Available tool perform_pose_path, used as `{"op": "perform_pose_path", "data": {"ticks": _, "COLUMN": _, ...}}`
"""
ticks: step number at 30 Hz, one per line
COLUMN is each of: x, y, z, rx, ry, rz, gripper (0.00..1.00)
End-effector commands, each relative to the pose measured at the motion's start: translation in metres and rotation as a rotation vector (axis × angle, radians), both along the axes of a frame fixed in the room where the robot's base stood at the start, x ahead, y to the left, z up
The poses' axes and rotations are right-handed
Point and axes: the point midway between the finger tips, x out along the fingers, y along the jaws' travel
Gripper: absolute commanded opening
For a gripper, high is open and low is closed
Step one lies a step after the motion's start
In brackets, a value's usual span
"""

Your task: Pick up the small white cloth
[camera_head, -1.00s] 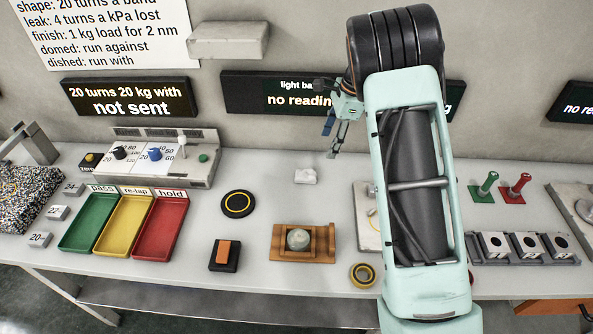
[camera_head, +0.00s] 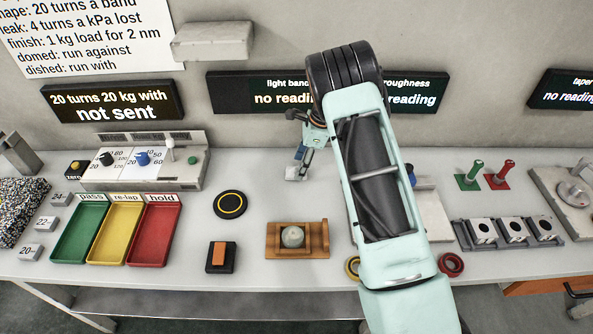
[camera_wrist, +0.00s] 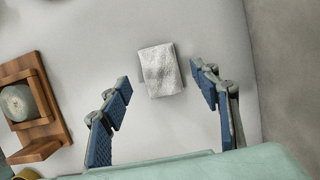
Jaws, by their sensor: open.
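The small white cloth (camera_wrist: 160,70) lies on the grey bench top in the wrist view, a folded, slightly crumpled square. My gripper (camera_wrist: 160,95) is open, with its blue-padded fingers on either side of the cloth in that view and nothing between them touching it. In the head view the cloth (camera_head: 293,174) is partly hidden behind my gripper (camera_head: 301,162), whose fingertips are right by it. I cannot tell the exact height of the fingertips above the bench.
A wooden holder (camera_head: 273,250) with a grey round piece stands in front of the cloth. A black disc (camera_head: 230,205) with a yellow ring lies to the left. Green, yellow and red trays (camera_head: 153,260) are further left. A wall stands close behind the bench.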

Motion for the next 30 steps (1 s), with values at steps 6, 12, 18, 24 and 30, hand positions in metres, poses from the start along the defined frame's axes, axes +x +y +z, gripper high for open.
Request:
{"op": "perform_pose_path", "data": {"ticks": 6, "x": 0.000, "y": 0.006, "z": -0.019, "rx": 0.000, "ry": -0.002, "rz": 0.002, "gripper": 0.56}}
{"op": "perform_pose_path", "data": {"ticks": 12, "x": 0.000, "y": 0.007, "z": -0.019, "rx": 0.000, "ry": -0.002, "rz": 0.002, "gripper": 0.56}}
{"op": "perform_pose_path", "data": {"ticks": 18, "x": 0.000, "y": 0.006, "z": -0.019, "rx": 0.000, "ry": -0.002, "rz": 0.002, "gripper": 0.37}}
{"op": "perform_pose_path", "data": {"ticks": 24, "x": 0.000, "y": 0.006, "z": -0.019, "rx": 0.000, "ry": -0.002, "rz": 0.002, "gripper": 0.21}}
{"op": "perform_pose_path", "data": {"ticks": 30, "x": 0.000, "y": 0.006, "z": -0.019, "rx": 0.000, "ry": -0.002, "rz": 0.002, "gripper": 0.21}}
